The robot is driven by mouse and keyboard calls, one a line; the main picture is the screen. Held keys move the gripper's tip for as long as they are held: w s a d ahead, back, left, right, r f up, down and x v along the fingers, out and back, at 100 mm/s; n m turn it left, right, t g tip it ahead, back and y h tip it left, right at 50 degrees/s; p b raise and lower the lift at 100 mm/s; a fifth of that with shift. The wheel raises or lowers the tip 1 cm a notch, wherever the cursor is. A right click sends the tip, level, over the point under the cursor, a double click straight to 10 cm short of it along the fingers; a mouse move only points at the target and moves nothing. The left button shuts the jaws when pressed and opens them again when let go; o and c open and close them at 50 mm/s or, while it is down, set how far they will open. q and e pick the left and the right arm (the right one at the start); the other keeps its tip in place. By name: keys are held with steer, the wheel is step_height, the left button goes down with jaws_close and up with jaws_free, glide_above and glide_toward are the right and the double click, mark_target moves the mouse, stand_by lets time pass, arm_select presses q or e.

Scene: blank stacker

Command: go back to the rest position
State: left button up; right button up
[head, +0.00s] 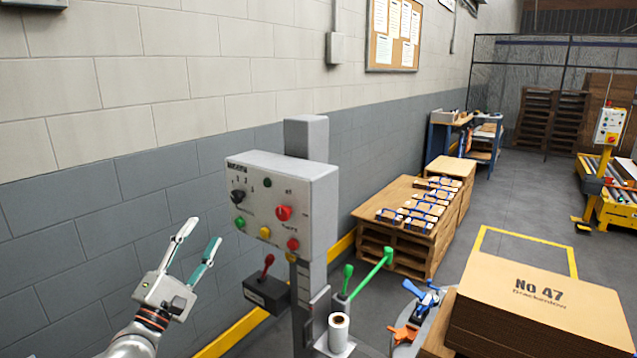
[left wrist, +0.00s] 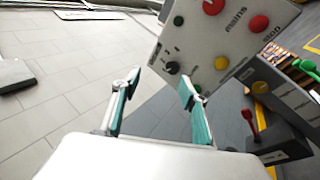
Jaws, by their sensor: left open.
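My left gripper (head: 203,245) is open and empty, raised to the left of the grey control box (head: 290,188) in the head view. A gap shows between its fingers and the box there. In the left wrist view the fingers (left wrist: 155,95) are spread apart, with the box (left wrist: 222,50) beyond them at the upper right. The box carries a black rotary switch (head: 238,196), a red knob (head: 284,213) and green, yellow and red buttons. My right gripper is not in view.
A cardboard stack (head: 540,305) stands at the lower right. A loaded pallet table (head: 400,230) stands along the wall. Floor beyond is open.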

arm_select(q)
steer(key=s+d+f+m+g, duration=0.2)
steer(key=s+d+f+m, duration=0.25)
steer(key=f, duration=0.35)
steer(key=s+d+f+m+g, duration=0.25)
steer(key=s+f+m, duration=0.2)
steer(key=f, duration=0.35)
steer(key=s+d+f+m+g, duration=0.1)
steer(key=s+d+f+m, duration=0.3)
steer(key=s+f, duration=0.25)
steer(key=s+a+f+m+g+y, duration=0.2)
steer(key=s+f+m, duration=0.3)
steer(key=s+f, duration=0.4)
steer(key=s+a+f+m+g+y, duration=0.2)
steer(key=s+f+m+g, duration=0.2)
steer(key=s+f, duration=0.6)
steer(key=shift+s+a+f+m+y, duration=0.15)
steer(key=shift+a+f+m+y, duration=0.25)
steer(key=shift+f, duration=0.35)
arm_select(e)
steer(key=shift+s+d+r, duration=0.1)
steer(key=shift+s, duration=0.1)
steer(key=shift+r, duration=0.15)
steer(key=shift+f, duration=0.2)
